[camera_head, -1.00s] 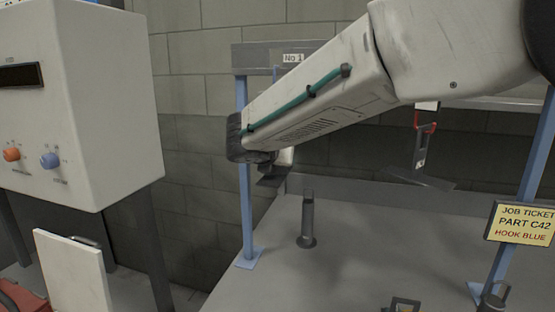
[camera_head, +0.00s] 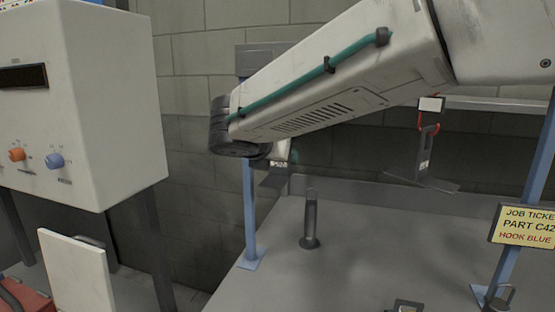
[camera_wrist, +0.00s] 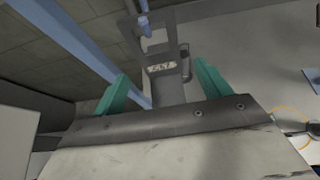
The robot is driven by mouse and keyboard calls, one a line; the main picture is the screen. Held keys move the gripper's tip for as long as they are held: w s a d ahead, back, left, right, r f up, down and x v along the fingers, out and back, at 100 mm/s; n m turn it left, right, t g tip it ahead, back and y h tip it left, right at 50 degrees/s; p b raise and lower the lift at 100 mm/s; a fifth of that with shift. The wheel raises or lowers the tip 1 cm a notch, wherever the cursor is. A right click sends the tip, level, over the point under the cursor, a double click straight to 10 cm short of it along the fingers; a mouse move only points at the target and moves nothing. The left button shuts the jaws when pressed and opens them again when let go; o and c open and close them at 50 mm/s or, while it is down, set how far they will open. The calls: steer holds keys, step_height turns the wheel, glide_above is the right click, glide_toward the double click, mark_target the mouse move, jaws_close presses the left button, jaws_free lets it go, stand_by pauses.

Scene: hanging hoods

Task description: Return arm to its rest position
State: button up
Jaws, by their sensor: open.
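My gripper (camera_wrist: 161,72) is open, with its two teal fingers apart in the wrist view. A dark framed hood (camera_wrist: 165,82) with a small label hangs from a blue hook (camera_wrist: 145,24). It appears between and beyond the fingers, and I see no grip on it. The label is too blurred to read. In the head view my arm spans the upper right and ends near the left blue post (camera_head: 249,215). My gripper is mostly hidden behind the wrist there. A dark plate (camera_head: 274,180) shows just below the wrist, probably part of that hood.
Another dark hood (camera_head: 426,155) hangs from a red hook at right. A job ticket (camera_head: 528,225) reads part C42, hook blue. A dark upright peg (camera_head: 311,220) stands on the grey table (camera_head: 370,260). A white control box (camera_head: 85,110) stands left.

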steer(key=shift+s+d+r, duration=0.1)
steer(key=shift+s+r, duration=0.05)
steer(key=shift+s, duration=0.2)
steer(key=s+d+f+m+g+h, duration=0.1)
steer(key=s+d+f+m+g, duration=0.15)
steer(key=s+d+m, duration=0.6)
steer(key=s+d+f+m+g, duration=0.1)
steer(key=s+d+m+g, duration=0.4)
steer(key=d, duration=0.7)
steer(key=s+d+f+m+g+y, duration=0.1)
steer(key=s+f+m, duration=0.3)
steer(key=s+m, duration=0.5)
steer(key=s+d+f+m+g+y, duration=0.1)
steer(key=s+d+f+m+y, duration=0.2)
steer(key=s+m, duration=0.6)
steer(key=s+f+y, duration=0.1)
steer(key=s+f, duration=0.1)
steer(key=s, duration=0.1)
steer(key=shift+d, duration=0.2)
steer(key=shift+s+f+m+g, duration=0.1)
steer(key=shift+m+g, duration=0.15)
